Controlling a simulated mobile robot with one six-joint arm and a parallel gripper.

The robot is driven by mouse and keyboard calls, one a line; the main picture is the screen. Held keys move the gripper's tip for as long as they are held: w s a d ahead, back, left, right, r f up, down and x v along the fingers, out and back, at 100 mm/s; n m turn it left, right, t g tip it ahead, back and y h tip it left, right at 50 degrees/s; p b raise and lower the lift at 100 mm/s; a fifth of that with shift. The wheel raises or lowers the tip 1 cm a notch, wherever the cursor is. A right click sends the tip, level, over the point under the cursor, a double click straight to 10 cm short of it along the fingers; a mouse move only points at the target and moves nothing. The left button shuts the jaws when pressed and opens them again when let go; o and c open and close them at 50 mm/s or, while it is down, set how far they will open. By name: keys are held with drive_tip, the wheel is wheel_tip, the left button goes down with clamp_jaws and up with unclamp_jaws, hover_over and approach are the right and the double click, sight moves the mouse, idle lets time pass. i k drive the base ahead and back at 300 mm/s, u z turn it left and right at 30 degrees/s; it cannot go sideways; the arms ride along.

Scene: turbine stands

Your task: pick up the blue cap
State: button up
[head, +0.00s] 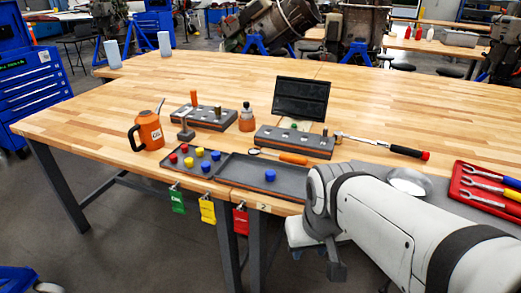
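One blue cap (270,175) lies by itself in the long dark tray (240,174) near the table's front edge. Two more blue caps, one farther back (215,155) and one nearer (206,166), lie in the smaller tray on the left, among red and yellow caps. My white arm comes in from the lower right and bends just right of the long tray. A dark piece at its end, seemingly my gripper (336,266), hangs low in front of the table edge, apart from the caps. Its fingers cannot be made out, so whether it is open is unclear.
An orange oil can (149,131) stands left of the trays. Behind them are grey blocks (295,141), an orange bottle (247,119) and a dark screen (301,98). An orange-handled tool (290,158) lies behind the long tray. A red tool tray (485,188) is right.

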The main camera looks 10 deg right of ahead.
sight(269, 175)
drive_tip(key=z, duration=0.15)
drive_tip(key=k, duration=0.55)
drive_tip(key=u, duration=1.6)
drive_tip(key=i, duration=2)
drive_tip(key=z, duration=2.45)
